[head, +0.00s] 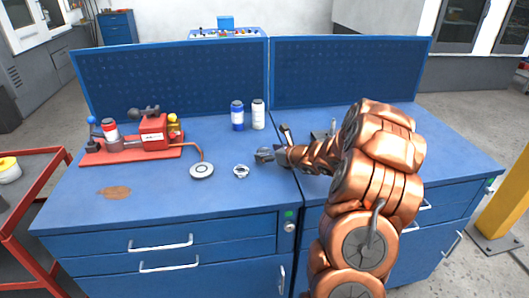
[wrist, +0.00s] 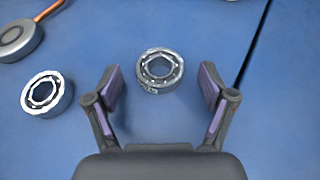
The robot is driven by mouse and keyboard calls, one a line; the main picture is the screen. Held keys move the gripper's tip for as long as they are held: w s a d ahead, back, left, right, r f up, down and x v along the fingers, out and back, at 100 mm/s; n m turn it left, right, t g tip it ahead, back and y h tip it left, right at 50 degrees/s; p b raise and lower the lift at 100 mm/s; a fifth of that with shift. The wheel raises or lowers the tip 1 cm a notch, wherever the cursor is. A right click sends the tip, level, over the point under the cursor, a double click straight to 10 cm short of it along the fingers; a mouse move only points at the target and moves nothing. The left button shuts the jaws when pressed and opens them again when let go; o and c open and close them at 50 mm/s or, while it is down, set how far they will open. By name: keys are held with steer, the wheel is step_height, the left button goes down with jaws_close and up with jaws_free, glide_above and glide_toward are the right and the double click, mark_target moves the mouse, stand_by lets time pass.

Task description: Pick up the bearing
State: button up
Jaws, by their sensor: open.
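Two metal ball bearings lie flat on the blue workbench in the wrist view. One bearing (wrist: 159,86) lies ahead of and between my spread fingers, apart from both. The other bearing (wrist: 65,95) lies left of the left finger, outside the jaws; a bearing (head: 241,171) also shows in the head view, left of my gripper. My gripper (wrist: 161,92) is open and empty, with purple pads facing inward. In the head view my gripper (head: 265,155) is low over the bench near its seam. The bearing between the fingers is not clearly visible there.
A round grey disc (head: 202,171) on an orange line joins a red pump-like unit (head: 153,132) at left. A blue can (head: 237,116) and a white can (head: 258,114) stand behind my gripper. The bench front is clear apart from a brown patch (head: 114,193).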

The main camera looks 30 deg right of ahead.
steer(key=shift+w, duration=0.1)
steer(key=c, duration=1.3)
steer(key=shift+c, duration=0.2)
steer(key=shift+r, duration=0.1)
